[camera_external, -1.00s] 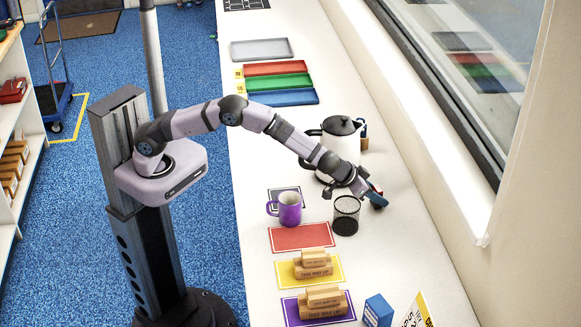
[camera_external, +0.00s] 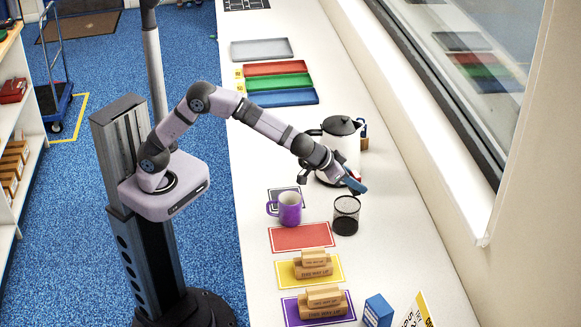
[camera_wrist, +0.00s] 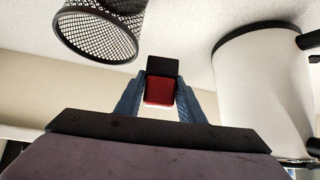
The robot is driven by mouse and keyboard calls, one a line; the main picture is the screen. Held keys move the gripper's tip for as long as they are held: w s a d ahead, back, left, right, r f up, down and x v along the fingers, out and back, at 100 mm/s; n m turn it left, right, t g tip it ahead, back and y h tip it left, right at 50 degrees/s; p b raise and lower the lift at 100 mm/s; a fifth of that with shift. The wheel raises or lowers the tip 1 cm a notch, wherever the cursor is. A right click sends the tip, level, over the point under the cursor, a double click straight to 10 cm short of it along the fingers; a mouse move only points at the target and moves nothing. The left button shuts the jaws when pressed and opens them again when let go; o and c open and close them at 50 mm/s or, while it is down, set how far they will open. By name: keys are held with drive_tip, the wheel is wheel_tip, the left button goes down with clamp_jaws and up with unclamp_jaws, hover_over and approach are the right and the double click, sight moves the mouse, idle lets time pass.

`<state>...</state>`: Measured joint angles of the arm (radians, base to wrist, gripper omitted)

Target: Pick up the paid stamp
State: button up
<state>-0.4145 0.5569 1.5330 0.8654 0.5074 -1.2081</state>
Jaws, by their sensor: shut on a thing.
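My gripper (camera_wrist: 160,92) is shut on the paid stamp (camera_wrist: 160,88), a small block with a black part and a red part, seen between the blue fingers in the wrist view. In the external view my gripper (camera_external: 352,184) is above the counter, in front of the white kettle and just above and behind the mesh cup. Only a small bit of red shows at the fingers there. The stamp appears raised clear of the counter. Its printed face cannot be read.
A white kettle (camera_external: 348,147) with a black lid stands close behind my gripper. A black mesh cup (camera_external: 346,216) and a purple mug (camera_external: 289,208) stand nearby. A red mat (camera_external: 300,238) is bare. Wooden stamps (camera_external: 313,269) stand on the yellow mat (camera_external: 286,272).

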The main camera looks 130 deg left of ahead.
drive_tip(key=s+d+b, duration=0.5)
drive_tip(key=s+d, duration=0.3)
drive_tip(key=shift+s+d, duration=0.35)
